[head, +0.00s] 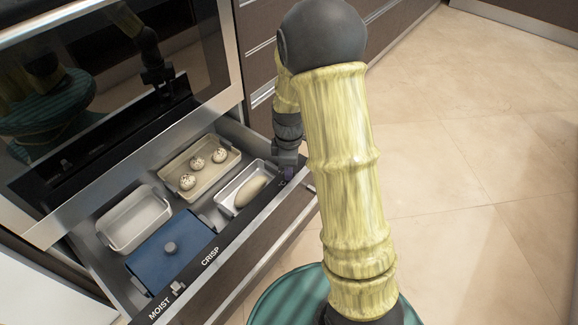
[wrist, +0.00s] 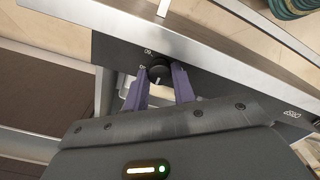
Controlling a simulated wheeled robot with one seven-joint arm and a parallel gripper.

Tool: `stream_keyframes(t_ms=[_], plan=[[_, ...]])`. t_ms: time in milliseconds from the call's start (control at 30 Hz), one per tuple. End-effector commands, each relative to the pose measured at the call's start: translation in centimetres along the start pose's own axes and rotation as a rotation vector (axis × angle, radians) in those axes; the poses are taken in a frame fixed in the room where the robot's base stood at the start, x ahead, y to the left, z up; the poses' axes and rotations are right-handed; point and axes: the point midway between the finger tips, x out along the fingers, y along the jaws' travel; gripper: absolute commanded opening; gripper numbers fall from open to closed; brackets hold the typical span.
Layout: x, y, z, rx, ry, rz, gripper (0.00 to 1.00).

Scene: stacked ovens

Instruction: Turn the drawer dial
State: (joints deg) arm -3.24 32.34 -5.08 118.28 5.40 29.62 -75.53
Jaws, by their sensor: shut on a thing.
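The drawer (head: 232,243) under the oven is pulled open. Its front top edge carries the labels MOIST and CRISP. The drawer dial (wrist: 157,72) is a round black knob with a small white mark, set in the dark strip of the drawer edge in the wrist view. My gripper (wrist: 161,77) has its two purple fingers on either side of the dial and is shut on it. In the head view my gripper (head: 287,171) is at the far right end of the drawer edge. The dial cannot be made out there.
The oven door (head: 232,84) stands above. The tiled floor (head: 470,180) at right is clear.

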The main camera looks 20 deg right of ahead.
Motion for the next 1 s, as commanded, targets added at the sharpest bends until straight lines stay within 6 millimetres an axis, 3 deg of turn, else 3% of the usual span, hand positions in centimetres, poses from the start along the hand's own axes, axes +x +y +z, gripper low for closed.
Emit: stream_keyframes(t_ms=[467, 1000], plan=[[-0.42, 0.04, -0.06, 0.135, 0.002, -0.001, 0.03], [-0.6, 0.09, -0.01, 0.603, 0.001, -0.001, 0.03]])
